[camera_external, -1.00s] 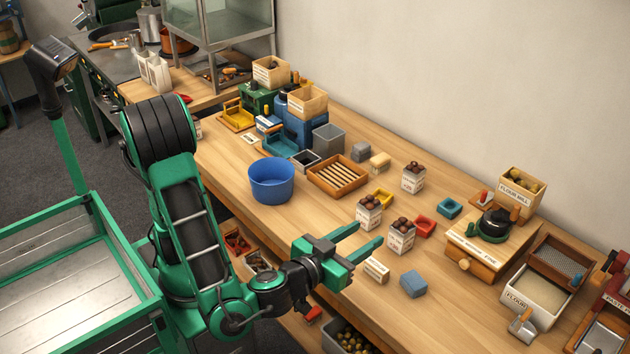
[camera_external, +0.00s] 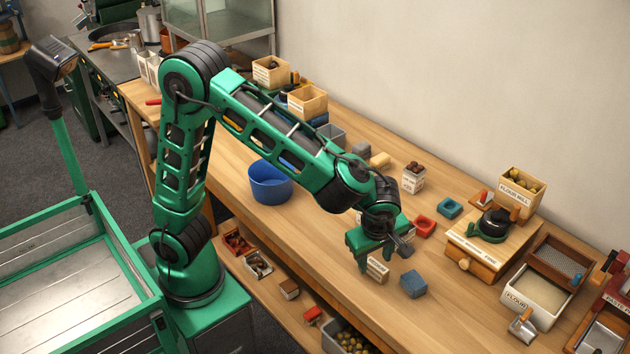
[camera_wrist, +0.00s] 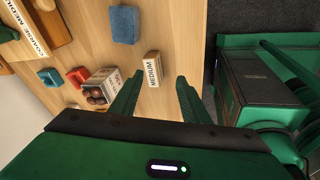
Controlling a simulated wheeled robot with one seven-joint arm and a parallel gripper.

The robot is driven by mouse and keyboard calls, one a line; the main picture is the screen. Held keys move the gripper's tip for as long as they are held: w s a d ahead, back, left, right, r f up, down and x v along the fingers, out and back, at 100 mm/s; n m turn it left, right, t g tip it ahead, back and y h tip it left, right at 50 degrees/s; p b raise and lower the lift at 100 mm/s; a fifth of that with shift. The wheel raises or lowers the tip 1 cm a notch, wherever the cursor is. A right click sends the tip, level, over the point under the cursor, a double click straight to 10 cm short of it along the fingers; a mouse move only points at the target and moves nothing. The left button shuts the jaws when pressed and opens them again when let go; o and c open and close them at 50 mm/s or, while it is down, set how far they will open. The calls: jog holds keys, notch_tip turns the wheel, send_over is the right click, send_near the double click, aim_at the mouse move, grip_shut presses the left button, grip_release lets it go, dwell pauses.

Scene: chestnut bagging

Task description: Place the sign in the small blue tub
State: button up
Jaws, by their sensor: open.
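The sign (camera_external: 378,269), a small pale block lettered MEDIUM, stands on the table near its front edge. It also shows in the wrist view (camera_wrist: 152,70), just beyond my fingertips. My gripper (camera_external: 384,254) points down over the sign, open and empty. In the wrist view its fingers (camera_wrist: 158,80) are spread apart, with the sign ahead of the gap. The round blue tub (camera_external: 269,184) stands left of the gripper on the table; my arm covers part of its right side.
A blue block (camera_external: 413,284) lies right of the sign. A chestnut box (camera_wrist: 101,86) stands close by the gripper. Bare table (camera_external: 325,235) lies between tub and gripper.

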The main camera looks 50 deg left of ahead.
notch_tip(320, 180, up, 8)
jog(key=w+a+n+g+h, duration=0.1)
jog(key=w+n+g+h, duration=0.1)
jog(key=w+n, duration=0.1)
send_over(377, 265)
jog(key=shift+g, duration=0.3)
jog(key=f, duration=0.9)
jog(key=shift+s+f, duration=0.1)
jog(key=shift+s, duration=0.15)
jog(key=shift+w+f, duration=0.15)
jog(key=shift+f, duration=1.25)
jog(key=shift+w+f, duration=0.1)
jog(key=shift+f, duration=1.3)
jog(key=shift+c, duration=0.3)
grip_shut()
